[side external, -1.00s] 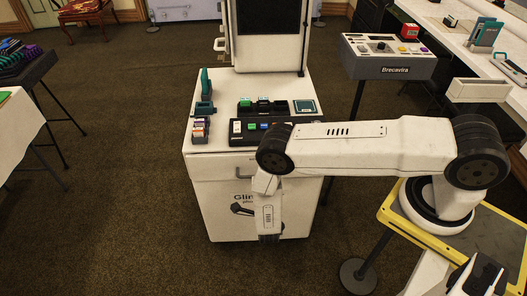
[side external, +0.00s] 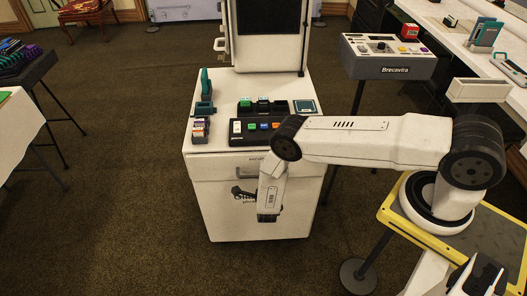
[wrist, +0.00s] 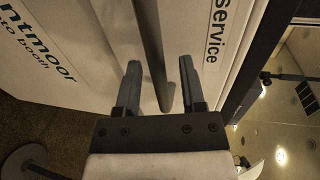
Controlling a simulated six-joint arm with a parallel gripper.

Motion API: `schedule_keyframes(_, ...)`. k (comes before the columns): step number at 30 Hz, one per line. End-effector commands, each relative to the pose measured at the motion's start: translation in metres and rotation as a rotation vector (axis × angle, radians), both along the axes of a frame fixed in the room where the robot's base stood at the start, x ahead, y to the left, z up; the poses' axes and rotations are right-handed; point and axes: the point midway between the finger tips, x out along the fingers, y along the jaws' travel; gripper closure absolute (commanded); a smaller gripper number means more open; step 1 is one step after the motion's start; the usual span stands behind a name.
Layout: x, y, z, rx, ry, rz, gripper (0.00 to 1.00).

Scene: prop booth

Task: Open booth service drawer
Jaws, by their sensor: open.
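The white booth cabinet (side external: 225,222) stands mid-floor in the side view. Its drawer front (side external: 218,168) is the upper panel, and it looks flush with the body. In the wrist view the drawer front (wrist: 210,60) carries the word "service". A long grey bar handle (wrist: 151,45) runs down the wrist view and reaches between my fingers. My gripper (wrist: 159,64) is open, with one finger on each side of the bar and visible gaps. In the side view my gripper (side external: 268,215) points down in front of the cabinet. My arm hides part of the drawer front there.
A button panel (side external: 262,126) and small coloured items sit on the cabinet top below a tall screen unit (side external: 268,20). A grey console (side external: 388,67) on a stand is to the right. A table (side external: 18,125) is at the left. Carpet left of the cabinet is clear.

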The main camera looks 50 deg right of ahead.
Motion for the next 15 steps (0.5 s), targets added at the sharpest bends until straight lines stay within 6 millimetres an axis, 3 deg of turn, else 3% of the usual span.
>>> schedule_keyframes(9,0.0016,-0.0018,-0.0006,0.0,0.001,0.001,0.49)
schedule_keyframes(10,0.0016,-0.0018,-0.0007,0.0,0.001,0.001,0.55)
schedule_keyframes(14,0.0016,-0.0017,-0.0006,0.001,0.001,0.001,0.96)
schedule_keyframes(15,0.0015,-0.0016,-0.0006,0.001,0.001,0.001,1.0)
